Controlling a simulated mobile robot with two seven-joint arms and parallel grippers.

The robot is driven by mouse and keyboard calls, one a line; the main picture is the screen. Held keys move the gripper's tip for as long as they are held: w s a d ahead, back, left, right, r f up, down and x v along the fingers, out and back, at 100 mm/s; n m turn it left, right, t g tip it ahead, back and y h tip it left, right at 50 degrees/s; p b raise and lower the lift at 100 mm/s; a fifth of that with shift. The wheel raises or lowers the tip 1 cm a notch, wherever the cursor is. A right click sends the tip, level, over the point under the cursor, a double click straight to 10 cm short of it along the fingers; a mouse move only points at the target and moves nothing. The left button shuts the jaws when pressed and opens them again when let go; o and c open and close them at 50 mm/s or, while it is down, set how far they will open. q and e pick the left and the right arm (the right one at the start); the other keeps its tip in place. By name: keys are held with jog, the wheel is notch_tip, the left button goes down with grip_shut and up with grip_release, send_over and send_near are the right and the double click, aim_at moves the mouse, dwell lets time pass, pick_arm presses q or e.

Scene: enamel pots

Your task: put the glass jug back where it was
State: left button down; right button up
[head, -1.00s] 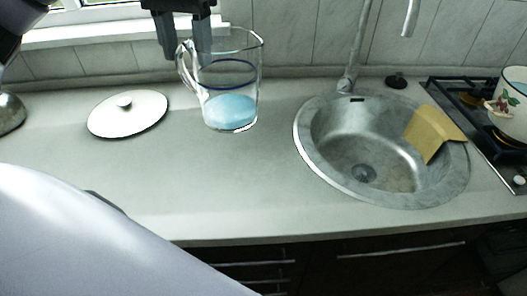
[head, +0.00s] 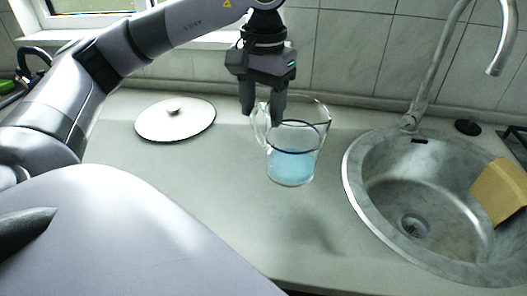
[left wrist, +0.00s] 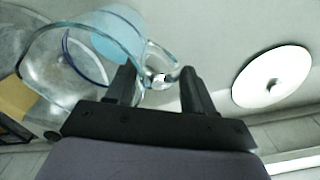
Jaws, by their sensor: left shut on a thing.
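The clear glass jug (head: 292,166), with a blue rim line and pale blue liquid, is between the white lid and the sink in the head view. It looks held above the counter, with a faint shadow below it. My left gripper (head: 263,114) points down and is shut on the jug's handle. In the left wrist view, the jug (left wrist: 62,70) is at the upper left and its handle runs between the fingers (left wrist: 160,82). My right gripper is not in view.
A white lid (head: 176,119) with a knob lies on the counter (head: 190,200) left of the jug. The round sink (head: 372,215) with a tap (head: 432,80) is at the right, a yellow cloth (head: 500,190) over its edge. The front counter is clear.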

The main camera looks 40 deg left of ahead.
aim_at(262, 136)
pick_arm(q)
notch_tip(262, 136, down, 9)
dwell(0.5)
jog(key=shift+f, duration=0.2)
jog(key=shift+c, duration=2.1)
grip_release()
jog(key=shift+r, duration=0.1)
notch_tip(262, 136, up, 12)
jog(key=shift+d+r, duration=0.1)
jog(key=shift+d, duration=0.05)
